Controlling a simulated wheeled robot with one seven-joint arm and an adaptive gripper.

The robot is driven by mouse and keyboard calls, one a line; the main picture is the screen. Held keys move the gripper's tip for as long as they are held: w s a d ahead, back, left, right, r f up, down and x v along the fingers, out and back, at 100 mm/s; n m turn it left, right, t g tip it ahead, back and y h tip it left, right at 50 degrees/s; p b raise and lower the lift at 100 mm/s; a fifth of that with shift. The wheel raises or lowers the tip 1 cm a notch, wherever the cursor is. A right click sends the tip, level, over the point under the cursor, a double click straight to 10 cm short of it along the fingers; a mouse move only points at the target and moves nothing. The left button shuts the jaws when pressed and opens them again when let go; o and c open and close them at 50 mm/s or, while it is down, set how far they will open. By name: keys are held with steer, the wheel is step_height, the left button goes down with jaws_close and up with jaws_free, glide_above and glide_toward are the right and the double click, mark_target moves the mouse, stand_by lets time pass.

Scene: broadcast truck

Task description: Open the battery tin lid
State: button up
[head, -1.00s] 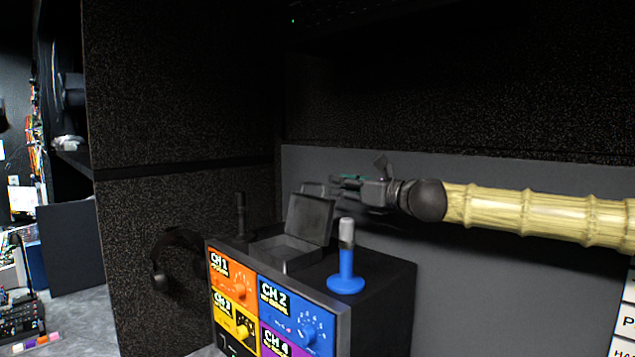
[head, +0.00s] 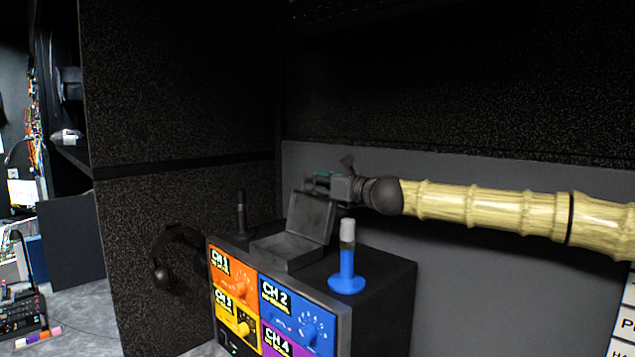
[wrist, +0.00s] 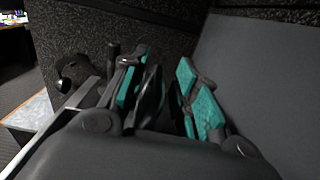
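The battery tin (head: 282,252) is a dark grey, shallow box on top of the black equipment box. Its lid (head: 311,217) stands raised, near upright, along the tin's back right side, and the inside is exposed. My gripper (head: 315,183) is just behind and above the lid's top edge, reaching in from the right. In the wrist view its teal-padded fingers (wrist: 162,78) are apart. Something dark shows between them, and I cannot tell whether it is the lid or part of the gripper. Contact with the lid is unclear.
A blue-based stick (head: 346,268) stands at the tin's right, and a black stick (head: 241,213) behind its left. The box front has coloured channel panels (head: 290,310). A headset (head: 165,262) hangs on the speckled wall at left. A grey wall (head: 470,260) lies behind my arm.

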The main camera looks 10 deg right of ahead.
steer(key=shift+w, duration=0.1)
jaws_close()
steer(key=shift+s+a+n+b, duration=0.5)
steer(key=shift+a+n+b, duration=0.15)
steer(key=shift+b, duration=0.15)
steer(key=shift+s+a+r+n+b, duration=0.3)
steer(key=shift+s+a+n+b, duration=0.15)
steer(key=shift+a, duration=0.15)
steer(key=c, duration=0.6)
jaws_free()
